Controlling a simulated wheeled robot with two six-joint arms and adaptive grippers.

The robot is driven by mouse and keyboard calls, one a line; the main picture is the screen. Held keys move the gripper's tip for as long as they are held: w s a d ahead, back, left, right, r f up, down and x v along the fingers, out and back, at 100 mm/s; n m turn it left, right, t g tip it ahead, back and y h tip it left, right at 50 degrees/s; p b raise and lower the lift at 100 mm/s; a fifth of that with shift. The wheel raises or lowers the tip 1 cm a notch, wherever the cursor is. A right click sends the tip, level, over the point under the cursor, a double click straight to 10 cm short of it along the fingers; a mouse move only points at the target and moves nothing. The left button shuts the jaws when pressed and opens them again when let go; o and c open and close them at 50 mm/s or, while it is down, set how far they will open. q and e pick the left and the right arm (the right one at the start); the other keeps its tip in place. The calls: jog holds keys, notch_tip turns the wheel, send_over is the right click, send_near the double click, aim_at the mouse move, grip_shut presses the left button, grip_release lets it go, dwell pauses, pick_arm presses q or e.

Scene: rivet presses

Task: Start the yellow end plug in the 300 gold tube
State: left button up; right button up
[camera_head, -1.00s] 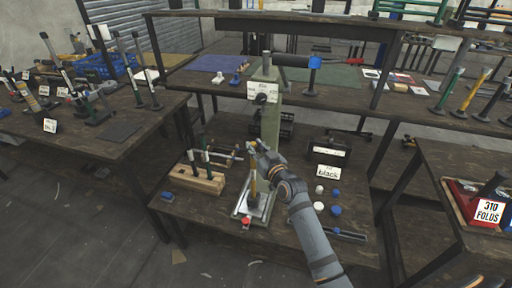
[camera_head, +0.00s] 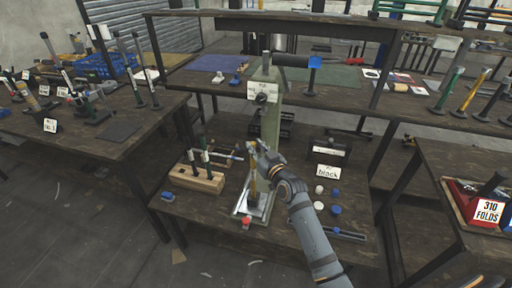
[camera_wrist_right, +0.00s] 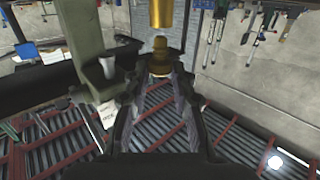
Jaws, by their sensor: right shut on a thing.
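My right gripper (camera_head: 257,160) reaches in front of the green press (camera_head: 268,115). In the right wrist view its fingers (camera_wrist_right: 160,68) are closed around a small yellow-gold plug (camera_wrist_right: 159,46). The gold tube (camera_wrist_right: 161,12) shows in line with the plug at the top of that view, with a visible gap between their ends. In the head view a thin gold piece shows beside the fingers, above the press base (camera_head: 262,206); the fingers partly hide it. The number on the tube cannot be read. My left gripper is not in view.
A wooden block (camera_head: 206,183) with green-handled tools stands left of the press. Right of it are a black-labelled card (camera_head: 327,172), white and blue caps (camera_head: 336,210) and a dark bar (camera_head: 343,233). The shelf edge above is close behind. A red knob (camera_head: 246,222) sits at the base front.

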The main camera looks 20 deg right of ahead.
jog(key=shift+f+b, duration=1.1)
jog(key=shift+f, duration=0.1)
dwell(0.5)
jog(key=o, duration=0.8)
jog(key=s, duration=0.4)
jog(key=s+d, duration=0.1)
jog(key=s, duration=0.7)
jog(key=shift+d+r, duration=0.3)
jog(key=shift+d, duration=0.1)
jog(key=shift+f, duration=0.1)
